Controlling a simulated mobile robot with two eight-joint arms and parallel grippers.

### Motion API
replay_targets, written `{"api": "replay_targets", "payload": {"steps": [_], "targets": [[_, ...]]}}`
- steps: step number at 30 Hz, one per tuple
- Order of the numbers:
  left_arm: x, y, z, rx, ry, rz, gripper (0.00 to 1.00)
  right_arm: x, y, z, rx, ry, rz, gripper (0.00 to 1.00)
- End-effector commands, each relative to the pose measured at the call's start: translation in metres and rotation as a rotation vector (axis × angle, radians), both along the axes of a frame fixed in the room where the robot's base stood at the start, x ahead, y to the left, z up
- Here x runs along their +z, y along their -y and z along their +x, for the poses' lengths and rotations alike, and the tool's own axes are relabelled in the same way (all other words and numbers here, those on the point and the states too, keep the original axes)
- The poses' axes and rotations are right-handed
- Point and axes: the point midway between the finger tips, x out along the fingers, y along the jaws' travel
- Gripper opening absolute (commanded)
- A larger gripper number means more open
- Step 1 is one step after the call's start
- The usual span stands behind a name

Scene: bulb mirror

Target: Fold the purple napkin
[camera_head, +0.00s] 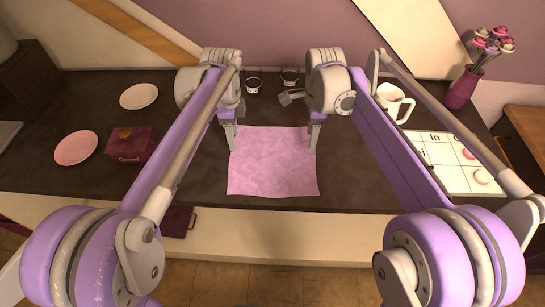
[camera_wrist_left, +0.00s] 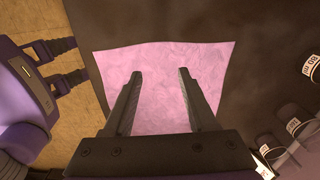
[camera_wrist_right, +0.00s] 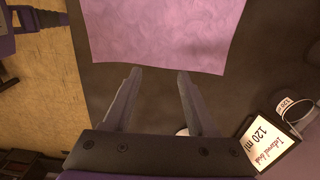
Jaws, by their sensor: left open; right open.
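The purple napkin (camera_head: 272,165) lies flat and spread out as a near square on the dark counter, its edges slightly wavy. My left gripper (camera_head: 231,145) is open at the napkin's upper left side. In the left wrist view its open fingers (camera_wrist_left: 158,78) show over the napkin (camera_wrist_left: 165,60), with nothing between them. My right gripper (camera_head: 313,145) is open at the napkin's upper right side. In the right wrist view its open fingers (camera_wrist_right: 156,75) are empty, their tips close to the edge of the napkin (camera_wrist_right: 160,35). Whether any fingertip touches the cloth I cannot tell.
Several measuring cups (camera_head: 290,76) stand behind the napkin. At left are a white plate (camera_head: 139,96), a pink plate (camera_head: 76,148) and a dark red box (camera_head: 130,146). At right are a white mug (camera_head: 394,103), a lettered board (camera_head: 462,165) and a flower vase (camera_head: 462,88).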

Motion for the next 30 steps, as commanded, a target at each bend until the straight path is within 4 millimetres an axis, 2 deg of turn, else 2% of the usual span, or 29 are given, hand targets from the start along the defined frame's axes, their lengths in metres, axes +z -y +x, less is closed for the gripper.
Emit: {"api": "replay_targets", "payload": {"steps": [15,20,30], "targets": [[-0.068,0.000,0.001,-0.007,0.000,0.000,0.57,-0.068,0.000,0.001,-0.008,-0.001,0.000,0.57],[-0.077,0.000,0.001,-0.006,0.000,0.000,0.57,-0.077,0.000,0.001,-0.008,-0.001,0.000,0.57],[-0.080,0.000,0.000,-0.006,0.000,0.000,0.57,-0.080,0.000,0.000,-0.007,-0.001,0.000,0.57]]}}
